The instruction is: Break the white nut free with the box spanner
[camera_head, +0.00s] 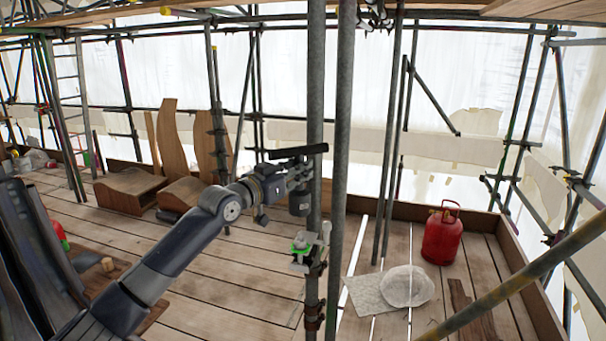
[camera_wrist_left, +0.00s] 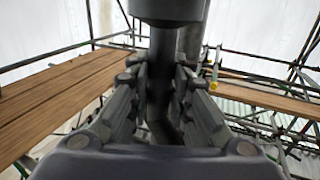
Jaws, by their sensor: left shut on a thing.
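My left gripper (camera_head: 297,178) is shut on the box spanner, which has a dark crossbar (camera_head: 298,152) above the fingers and a dark cylindrical socket (camera_head: 300,204) below them. In the left wrist view the gripper (camera_wrist_left: 160,100) has its fingers either side of the spanner's dark shaft (camera_wrist_left: 162,75). The socket hangs above a clamp (camera_head: 303,258) with green and pale parts on the scaffold pole. A gap shows between socket and clamp. The white nut is too small to pick out surely among the pale parts. My right gripper is not in view.
Upright scaffold poles (camera_head: 342,130) stand close beside the gripper. A red gas bottle (camera_head: 441,237) and a white bundle on a sheet (camera_head: 372,294) are on the planks to the right. Curved wooden pieces (camera_head: 176,150) stand at the back left.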

